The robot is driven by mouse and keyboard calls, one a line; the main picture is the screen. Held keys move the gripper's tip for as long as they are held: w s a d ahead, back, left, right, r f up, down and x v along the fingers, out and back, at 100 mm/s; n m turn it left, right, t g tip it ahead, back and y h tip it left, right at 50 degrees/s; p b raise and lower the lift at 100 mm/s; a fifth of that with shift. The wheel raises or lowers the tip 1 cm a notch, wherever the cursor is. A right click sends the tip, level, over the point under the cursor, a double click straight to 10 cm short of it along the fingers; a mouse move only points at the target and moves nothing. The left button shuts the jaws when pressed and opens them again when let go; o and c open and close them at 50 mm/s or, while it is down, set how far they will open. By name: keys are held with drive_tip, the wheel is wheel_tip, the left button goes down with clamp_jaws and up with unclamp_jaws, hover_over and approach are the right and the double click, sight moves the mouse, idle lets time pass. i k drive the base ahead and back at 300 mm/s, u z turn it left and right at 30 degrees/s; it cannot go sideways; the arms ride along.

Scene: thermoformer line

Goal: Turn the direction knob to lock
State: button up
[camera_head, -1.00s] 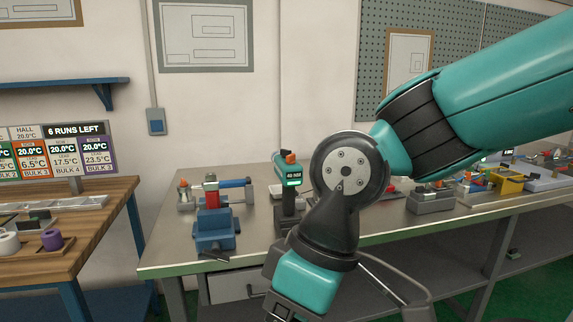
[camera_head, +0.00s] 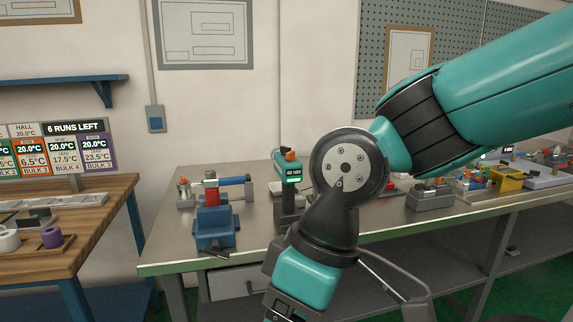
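A teal and dark upright tool (camera_head: 288,178) stands in a holder on the metal bench, left of my arm. A small lit display on it seems to read 40 NM. An orange knob-like part (camera_head: 290,155) sits on its top; I cannot tell whether this is the direction knob or how it is set. My arm crosses from the upper right to the bottom centre, in front of the bench and close to the tool in the picture. Its end runs out of the bottom of the frame, so my gripper is not visible.
A blue vise-like fixture (camera_head: 214,229) stands left of the tool. A grey block (camera_head: 430,199) and several coloured items stand on the bench (camera_head: 165,255) to the right. A wooden table (camera_head: 95,213) holds a purple roll (camera_head: 52,238) at left. My arm hides part of the bench.

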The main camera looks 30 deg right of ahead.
sight(284, 149)
drive_tip(key=u, duration=0.05)
drive_tip(key=k, duration=0.55)
drive_tip(key=z, duration=0.25)
drive_tip(key=i, duration=1.4)
drive_tip(key=u, duration=0.7)
